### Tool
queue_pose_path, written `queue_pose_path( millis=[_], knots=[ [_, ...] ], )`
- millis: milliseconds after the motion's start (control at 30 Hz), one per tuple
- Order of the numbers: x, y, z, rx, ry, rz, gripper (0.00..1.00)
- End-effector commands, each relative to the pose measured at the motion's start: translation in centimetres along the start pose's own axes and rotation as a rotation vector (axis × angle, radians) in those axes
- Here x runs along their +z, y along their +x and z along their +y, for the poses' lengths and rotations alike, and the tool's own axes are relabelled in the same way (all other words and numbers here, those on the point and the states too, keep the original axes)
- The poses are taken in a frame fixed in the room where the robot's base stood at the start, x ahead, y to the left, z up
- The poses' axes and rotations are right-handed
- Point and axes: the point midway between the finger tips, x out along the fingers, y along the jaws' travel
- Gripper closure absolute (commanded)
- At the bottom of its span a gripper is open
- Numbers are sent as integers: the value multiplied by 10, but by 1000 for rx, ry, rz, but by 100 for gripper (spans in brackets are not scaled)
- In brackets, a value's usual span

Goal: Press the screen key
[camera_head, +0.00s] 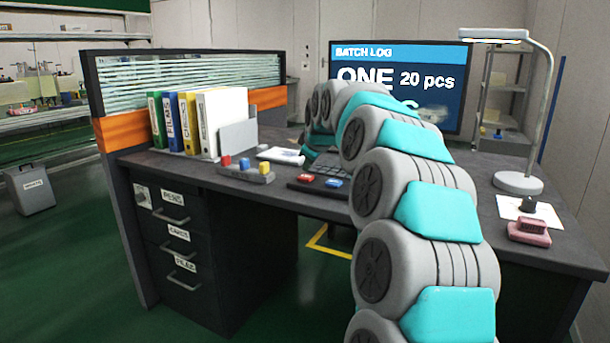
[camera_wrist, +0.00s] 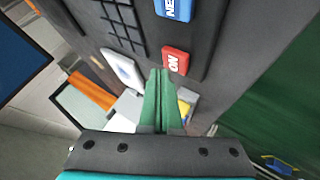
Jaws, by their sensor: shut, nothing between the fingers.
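The monitor (camera_head: 385,62) stands at the back of the desk, its screen lit blue with "BATCH LOG" and "ONE 20 pcs"; my arm hides its lower part. A red key (camera_head: 306,179) and a blue key (camera_head: 333,183) sit on a dark strip at the desk's front. In the wrist view the red key (camera_wrist: 175,61) reads "ON", and the blue key (camera_wrist: 174,8) is cut off at the top, showing "NE". My gripper (camera_wrist: 160,72) is shut and empty, its green fingertips appearing just beside the red key's lower left; I cannot tell any contact. My arm largely hides it in the head view.
A dark keyboard (camera_wrist: 122,22) lies beside the keys. A white object (camera_head: 281,155), a grey block with coloured pieces (camera_head: 246,172) and binders (camera_head: 200,122) stand to the left. A lamp (camera_head: 518,182) and pink object (camera_head: 529,231) are at the right.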

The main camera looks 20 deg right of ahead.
Motion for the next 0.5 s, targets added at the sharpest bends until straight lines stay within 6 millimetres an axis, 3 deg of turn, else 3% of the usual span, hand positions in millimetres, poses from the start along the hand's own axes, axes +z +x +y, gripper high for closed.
queue_pose_path(
  millis=[500],
  knots=[
    [-26, -34, 25, 1, 0, 1, 100]
  ],
)
